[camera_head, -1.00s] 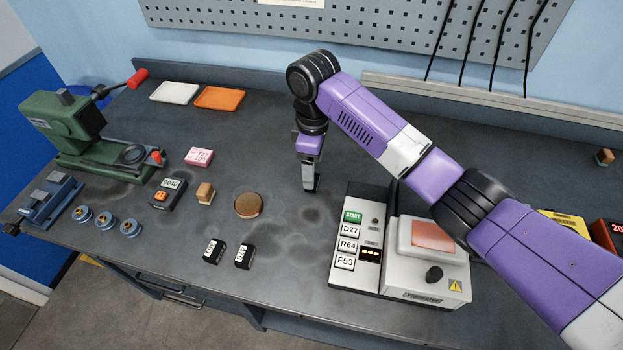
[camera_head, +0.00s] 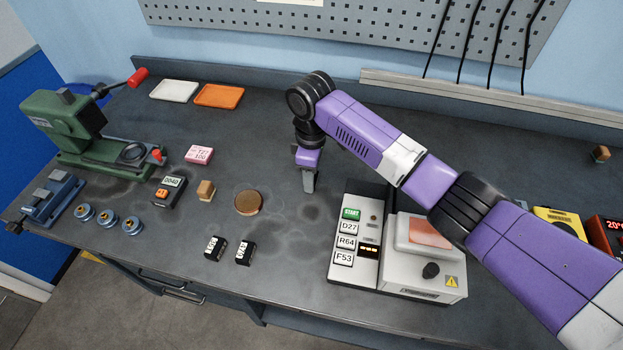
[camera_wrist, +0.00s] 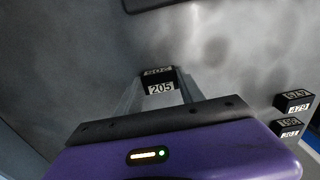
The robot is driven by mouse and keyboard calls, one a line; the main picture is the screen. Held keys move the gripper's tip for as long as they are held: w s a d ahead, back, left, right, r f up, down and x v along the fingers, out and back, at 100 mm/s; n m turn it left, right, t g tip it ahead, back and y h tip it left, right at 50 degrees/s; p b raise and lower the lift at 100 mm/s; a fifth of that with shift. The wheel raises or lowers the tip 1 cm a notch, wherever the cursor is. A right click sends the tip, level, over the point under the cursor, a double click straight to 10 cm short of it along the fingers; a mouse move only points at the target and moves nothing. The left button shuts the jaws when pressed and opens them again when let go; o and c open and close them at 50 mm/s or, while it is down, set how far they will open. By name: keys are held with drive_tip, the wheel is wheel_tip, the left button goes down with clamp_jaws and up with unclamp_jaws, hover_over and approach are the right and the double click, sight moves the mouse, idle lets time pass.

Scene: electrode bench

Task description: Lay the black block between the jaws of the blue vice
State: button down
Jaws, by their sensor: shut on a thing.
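My gripper (camera_head: 309,184) is shut on a black block with a white label reading 205. The block (camera_wrist: 160,84) shows between the two fingertips in the wrist view; in the head view it is not clearly made out. My gripper is over the middle of the bench, left of the white machine. The blue vice (camera_head: 47,203) stands at the far left of the bench, well apart from my gripper. Two other black blocks with white labels, one (camera_head: 215,248) beside the other (camera_head: 244,252), lie near the front edge. They also show at the right of the wrist view (camera_wrist: 293,102).
Between my gripper and the vice are a copper disc (camera_head: 248,203), a wooden block (camera_head: 206,191), a dark meter (camera_head: 169,191) and several blue-rimmed round pieces (camera_head: 107,220). A green press (camera_head: 75,135) stands behind the vice. A white machine with buttons (camera_head: 430,270) is to the right.

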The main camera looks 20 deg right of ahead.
drive_tip(key=shift+r, duration=0.1)
wheel_tip(320, 180, up, 20)
idle(0.7)
